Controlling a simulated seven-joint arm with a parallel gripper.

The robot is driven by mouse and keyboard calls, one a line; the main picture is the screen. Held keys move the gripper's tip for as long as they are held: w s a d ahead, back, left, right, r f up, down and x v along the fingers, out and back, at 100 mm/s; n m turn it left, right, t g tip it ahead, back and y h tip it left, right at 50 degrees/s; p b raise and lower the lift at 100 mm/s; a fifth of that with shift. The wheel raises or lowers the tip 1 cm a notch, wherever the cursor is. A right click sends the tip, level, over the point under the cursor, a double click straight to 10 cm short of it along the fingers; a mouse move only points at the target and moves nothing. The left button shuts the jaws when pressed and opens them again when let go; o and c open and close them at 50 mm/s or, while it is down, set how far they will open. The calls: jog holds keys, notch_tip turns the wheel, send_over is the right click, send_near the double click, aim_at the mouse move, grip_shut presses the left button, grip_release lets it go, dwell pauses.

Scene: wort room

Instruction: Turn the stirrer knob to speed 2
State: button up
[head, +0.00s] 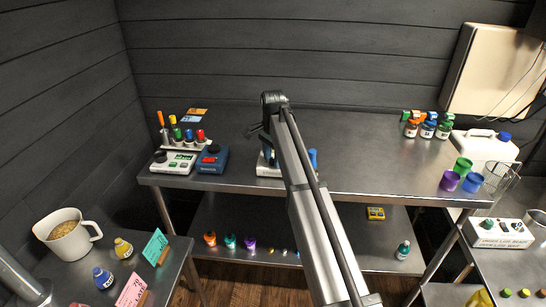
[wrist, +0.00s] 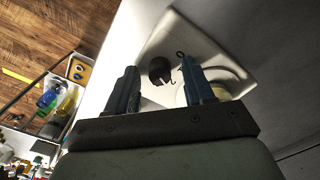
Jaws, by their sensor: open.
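In the wrist view, the stirrer is a pale, flat unit (wrist: 183,32) with a dark round knob (wrist: 160,70). The knob appears between my gripper's (wrist: 158,68) two blue fingers, closer to the right one in the picture. The fingers are apart, and I cannot tell how far the tips are from the knob. The speed marks are not readable. In the head view, a white unit (head: 265,170), likely the stirrer, shows at the steel bench's front, mostly hidden behind my arm. My gripper is largely hidden there too.
On the steel bench (head: 350,155), a white device (head: 172,163) and a blue device (head: 212,159) stand left, before a rack of coloured-handled tools. A blue item (head: 312,158) stands just right of my arm. Bottles (head: 427,129) and coloured cups (head: 461,170) are at right.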

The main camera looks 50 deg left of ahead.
aim_at(273, 159)
jog(key=shift+r, duration=0.15)
notch_tip(273, 159, up, 14)
jog(key=shift+f, duration=0.2)
dwell(0.7)
